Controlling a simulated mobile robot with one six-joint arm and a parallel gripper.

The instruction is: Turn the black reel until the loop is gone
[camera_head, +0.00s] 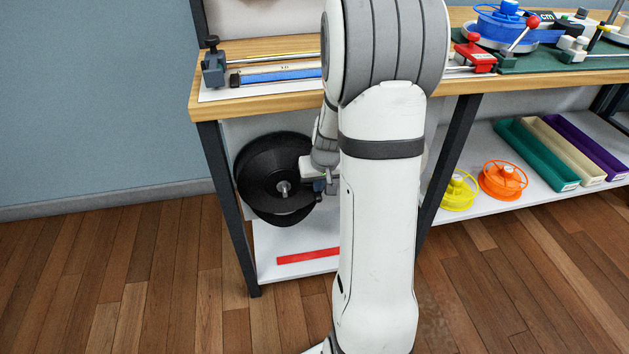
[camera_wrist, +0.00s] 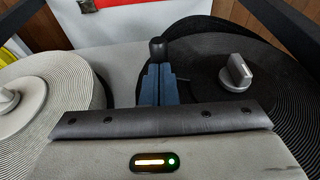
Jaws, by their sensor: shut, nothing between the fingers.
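The black reel (camera_head: 258,170) stands upright under the bench at the left, with a grey hub at its centre. In the wrist view the black reel (camera_wrist: 205,62) fills the right side, with a grey knob (camera_wrist: 238,72) on its face. A dark band (camera_head: 285,219) bulges below the reel in the head view; it may be the strap loop. My gripper (camera_head: 324,186) is at the reel's right side, partly hidden by my arm. In the wrist view its blue fingers (camera_wrist: 158,85) are shut and empty, left of the knob. A black round-topped peg (camera_wrist: 158,50) shows just beyond the fingertips.
A pale reel (camera_wrist: 45,95) lies left of my gripper in the wrist view. A red strip (camera_head: 308,256) lies on the white lower shelf. A dark bench leg (camera_head: 225,200) stands left of the black reel. Yellow (camera_head: 458,190) and orange (camera_head: 502,181) spools sit right.

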